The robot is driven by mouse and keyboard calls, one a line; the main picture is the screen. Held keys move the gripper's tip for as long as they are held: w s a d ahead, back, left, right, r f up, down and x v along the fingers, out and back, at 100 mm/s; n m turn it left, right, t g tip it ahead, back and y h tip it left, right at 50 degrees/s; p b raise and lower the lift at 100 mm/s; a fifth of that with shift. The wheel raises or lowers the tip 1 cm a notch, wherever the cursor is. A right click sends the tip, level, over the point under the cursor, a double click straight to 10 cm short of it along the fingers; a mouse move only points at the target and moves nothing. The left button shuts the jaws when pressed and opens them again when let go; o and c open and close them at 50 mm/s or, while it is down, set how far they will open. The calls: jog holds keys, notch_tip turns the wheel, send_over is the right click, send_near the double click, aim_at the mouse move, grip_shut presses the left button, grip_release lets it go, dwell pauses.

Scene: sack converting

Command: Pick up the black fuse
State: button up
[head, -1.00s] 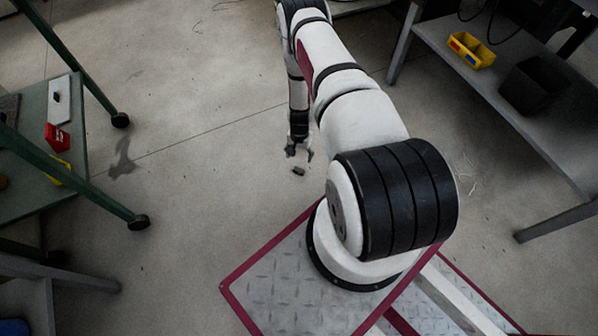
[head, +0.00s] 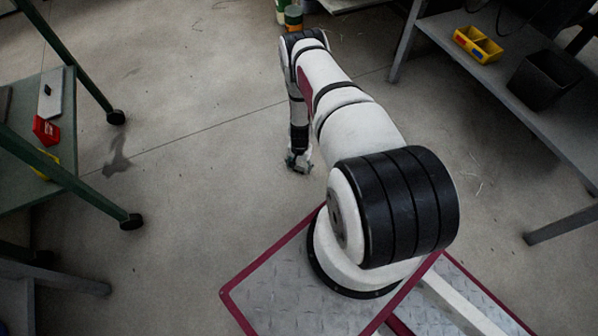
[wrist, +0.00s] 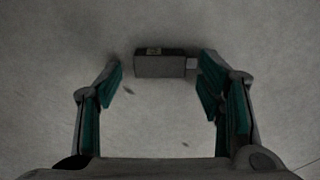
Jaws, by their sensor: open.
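The black fuse (wrist: 160,65) lies on the grey concrete floor in the wrist view. It is a small dark block with a pale label on top and a light tip at its right end. My gripper (wrist: 160,88) is open above the floor, with its teal-padded fingers to the left and right of the fuse. The fuse sits just beyond the fingertips in the picture; I cannot tell whether they touch it. In the head view my gripper (head: 298,164) is low over the floor, and the fuse cannot be made out there.
A green wheeled cart (head: 68,130) with a red box (head: 45,130) stands at the left. A grey bench (head: 480,75) at the right carries a yellow bin (head: 478,44) and a black bin (head: 541,80). The floor around my gripper is clear.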

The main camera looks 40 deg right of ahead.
aim_at(301, 168)
jog(key=shift+c, duration=0.2)
jog(key=c, duration=0.8)
jog(key=shift+r, duration=0.2)
jog(key=shift+r+p, duration=0.55)
jog(key=r+p, duration=0.1)
jog(key=s+r+p, duration=0.1)
jog(key=shift+a+r, duration=0.1)
jog(key=shift+r, duration=0.2)
jog(key=s+a+p, duration=0.1)
jog(key=s, duration=0.4)
jog(key=s+a+p, duration=0.1)
jog(key=s+p, duration=0.1)
jog(key=s, duration=0.2)
jog(key=s+a+r+p, duration=0.1)
jog(key=s+p, duration=0.1)
jog(key=s, duration=0.3)
jog(key=shift+s+a, duration=0.3)
jog(key=shift+a, duration=0.05)
